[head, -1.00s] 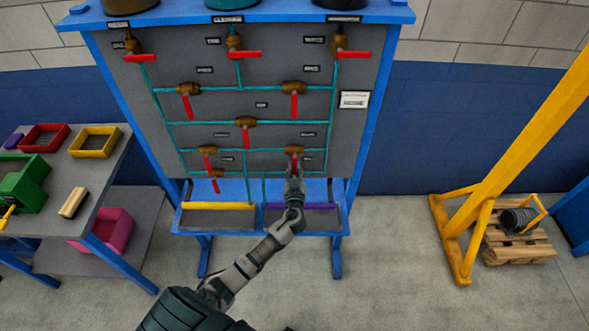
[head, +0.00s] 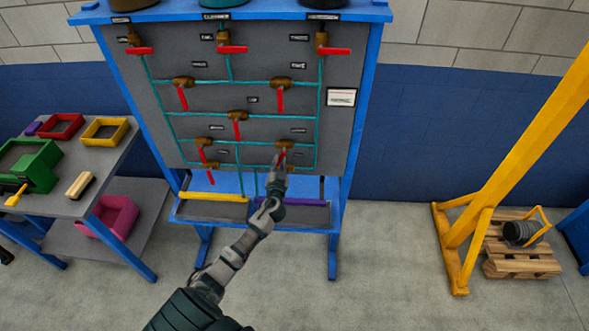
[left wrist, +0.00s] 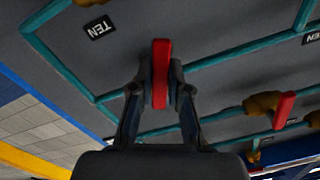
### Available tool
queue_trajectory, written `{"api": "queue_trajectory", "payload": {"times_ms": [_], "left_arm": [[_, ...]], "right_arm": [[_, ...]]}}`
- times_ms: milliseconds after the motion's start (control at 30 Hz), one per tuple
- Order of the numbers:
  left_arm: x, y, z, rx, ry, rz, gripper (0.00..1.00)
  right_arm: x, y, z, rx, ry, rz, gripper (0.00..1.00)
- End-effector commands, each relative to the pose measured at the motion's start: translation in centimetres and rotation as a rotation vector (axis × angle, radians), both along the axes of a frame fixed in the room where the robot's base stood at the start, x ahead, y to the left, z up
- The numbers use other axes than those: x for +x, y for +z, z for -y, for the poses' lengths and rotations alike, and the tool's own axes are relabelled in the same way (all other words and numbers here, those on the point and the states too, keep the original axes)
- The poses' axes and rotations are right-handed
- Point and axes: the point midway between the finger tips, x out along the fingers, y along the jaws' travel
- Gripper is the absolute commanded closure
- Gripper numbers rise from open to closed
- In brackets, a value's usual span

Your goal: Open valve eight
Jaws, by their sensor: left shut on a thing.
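The grey panel (head: 345,120) carries teal pipes and several brown valves with red handles. My left gripper (head: 281,160) is at the lower right valve (head: 285,143), its arm reaching up from below. In the left wrist view, my left gripper (left wrist: 160,90) is shut on the red handle (left wrist: 161,75), one finger on each side. The handle points roughly downward in the head view and is partly hidden by the gripper. The small labels in the head view are too blurred to read. My right gripper is out of view.
Another valve with a red handle (left wrist: 284,110) is close by on the right in the wrist view. Trays with a yellow edge (head: 212,196) and a purple edge (head: 305,202) sit below the panel. A table (head: 70,207) with bins stands left; a yellow frame (head: 480,200) stands right.

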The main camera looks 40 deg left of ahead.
Motion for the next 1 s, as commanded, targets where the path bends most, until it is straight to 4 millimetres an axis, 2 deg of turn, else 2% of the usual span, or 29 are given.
{"api": "queue_trajectory", "payload": {"times_ms": [33, 133, 400, 500, 800, 1000], "left_arm": [[0.2, 0.3, 0.7, 0.037, -0.029, -0.018, 1.0], [0.1, 0.4, 0.2, 0.115, -0.032, -0.067, 1.0], [-0.1, 1.2, -0.3, 0.337, -0.027, -0.207, 1.0], [-0.3, 1.5, -0.5, 0.418, -0.024, -0.259, 1.0], [-0.5, 2.3, -0.9, 0.655, -0.028, -0.41, 1.0], [-0.6, 2.8, -1.0, 0.794, -0.029, -0.496, 1.0]], "right_arm": [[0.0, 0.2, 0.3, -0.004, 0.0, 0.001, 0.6], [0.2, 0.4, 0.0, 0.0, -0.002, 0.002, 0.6], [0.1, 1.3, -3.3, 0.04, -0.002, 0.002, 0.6], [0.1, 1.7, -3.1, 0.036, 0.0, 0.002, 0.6], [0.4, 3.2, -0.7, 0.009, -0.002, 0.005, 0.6], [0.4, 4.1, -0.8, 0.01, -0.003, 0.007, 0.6]]}}
